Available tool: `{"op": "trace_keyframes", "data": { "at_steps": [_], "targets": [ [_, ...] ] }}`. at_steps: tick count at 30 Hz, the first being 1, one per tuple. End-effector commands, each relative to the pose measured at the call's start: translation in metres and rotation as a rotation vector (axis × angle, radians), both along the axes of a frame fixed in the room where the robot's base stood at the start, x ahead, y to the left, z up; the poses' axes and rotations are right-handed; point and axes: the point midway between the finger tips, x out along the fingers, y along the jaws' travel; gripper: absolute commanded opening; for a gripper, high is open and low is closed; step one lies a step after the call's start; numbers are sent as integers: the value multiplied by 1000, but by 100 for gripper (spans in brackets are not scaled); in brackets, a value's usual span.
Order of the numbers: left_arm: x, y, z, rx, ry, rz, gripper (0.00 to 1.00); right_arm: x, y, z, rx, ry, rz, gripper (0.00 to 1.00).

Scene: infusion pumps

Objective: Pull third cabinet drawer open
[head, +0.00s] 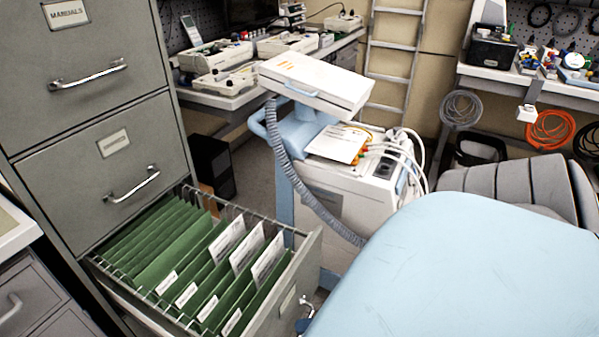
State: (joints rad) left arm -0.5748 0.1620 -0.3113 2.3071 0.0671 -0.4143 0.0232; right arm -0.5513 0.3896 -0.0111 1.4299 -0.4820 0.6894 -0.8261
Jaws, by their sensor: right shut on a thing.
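The grey filing cabinet (85,125) stands at the left. Its two upper drawers are shut, each with a metal bar handle; the top one is labelled MANUALS. The third drawer (289,292) is pulled well out and holds green hanging folders (190,250) with white label tabs. My right gripper (304,323) is at the outer face of this drawer's front, low in the picture, shut on the drawer handle (306,302). My light blue right arm hides most of the gripper and handle. My left gripper is not in view.
A white device cart (335,190) with a grey hose stands just behind the open drawer. A grey padded chair (520,185) is at the right. Benches with pumps (290,45) line the back. Another small drawer unit (30,295) is at the lower left.

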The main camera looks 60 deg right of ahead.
Motion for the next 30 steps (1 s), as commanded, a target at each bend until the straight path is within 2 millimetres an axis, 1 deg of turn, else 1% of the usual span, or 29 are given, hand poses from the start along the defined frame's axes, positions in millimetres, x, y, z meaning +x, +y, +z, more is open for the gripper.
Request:
{"op": "trace_keyframes", "data": {
  "at_steps": [3, 9, 10, 11, 12, 13, 20, 23, 26, 29, 30],
  "targets": [
    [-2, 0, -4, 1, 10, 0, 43, -1, -1, 0, -1, 1, -1, 0],
    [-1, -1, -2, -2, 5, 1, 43, -1, -1, -1, -1, 2, -1, 0],
    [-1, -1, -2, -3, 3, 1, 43, -1, -1, -1, -1, 2, -1, 18],
    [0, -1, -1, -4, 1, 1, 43, -1, -1, -1, -1, 2, -1, 24],
    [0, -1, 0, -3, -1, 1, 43, -1, -1, -1, -1, 2, -1, 34],
    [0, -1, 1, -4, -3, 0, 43, -1, -1, 0, -1, 1, -1, 37],
    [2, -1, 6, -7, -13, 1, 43, -1, 0, 0, 0, 1, 0, 37],
    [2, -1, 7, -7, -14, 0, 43, -3, -2, 1, 0, 1, 0, 37],
    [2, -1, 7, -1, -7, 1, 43, -13, -7, 3, 0, 2, 0, 37],
    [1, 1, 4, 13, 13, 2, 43, -30, -15, 7, -1, 4, 0, 37],
    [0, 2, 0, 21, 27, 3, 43, -38, -19, 9, -1, 5, -1, 37]
  ]
}}
